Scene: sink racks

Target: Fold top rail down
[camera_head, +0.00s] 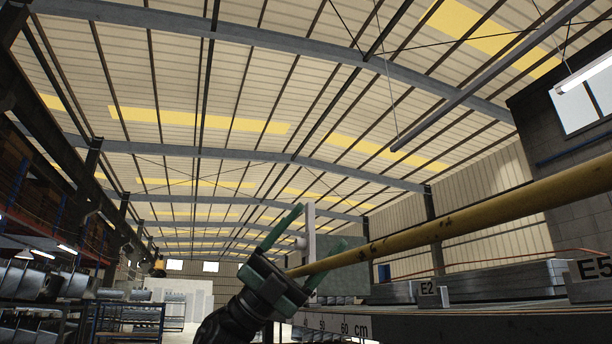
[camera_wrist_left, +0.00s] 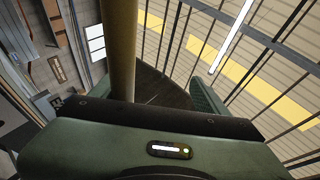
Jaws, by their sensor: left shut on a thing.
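The top rail (camera_head: 460,220) is a long yellow bar with dark scuffs. It slants from the upper right edge of the head view down to my left gripper. My left gripper (camera_head: 318,229) has green fingers pointing up and is shut on the rail near its lower left end. In the left wrist view, the rail (camera_wrist_left: 123,50) runs up from the gripper's body, and one green finger (camera_wrist_left: 207,100) shows to its right. The rail's far end is out of the picture. My right gripper is not in view.
More racks (camera_head: 40,280) stand at the left. The space above the rail is open up to the roof.

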